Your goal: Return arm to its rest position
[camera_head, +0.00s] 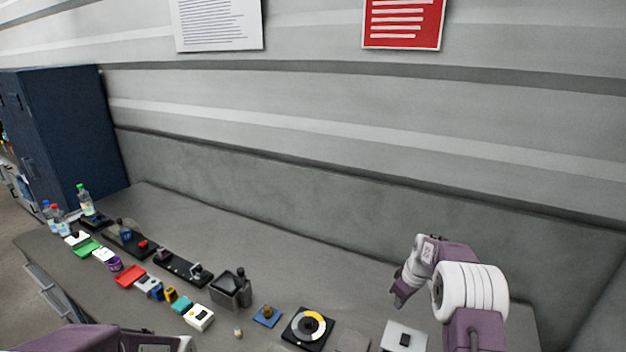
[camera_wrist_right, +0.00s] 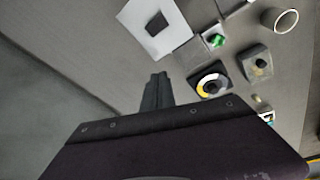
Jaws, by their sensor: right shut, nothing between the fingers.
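My right gripper (camera_head: 400,296) is above the right part of the grey table, pointing down and left. Its fingers are together with nothing between them. In the right wrist view its closed fingers (camera_wrist_right: 157,92) show above bare grey surface, beside the white plate and the round reel-like disc. My left arm (camera_head: 110,340) shows only as a purple link at the bottom left edge; its gripper is out of the picture. A black base with a yellow and white ringed disc (camera_head: 308,328) stands left of the right gripper. A white plate with a black piece (camera_head: 403,338) lies below it.
A row of small items runs along the table's front, with a dark box (camera_head: 226,294), a blue pad with a knob (camera_head: 267,316) and a red block (camera_head: 130,276). Bottles (camera_head: 84,201) stand far left near a blue cabinet (camera_head: 65,130). The table's back strip is clear before the wall.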

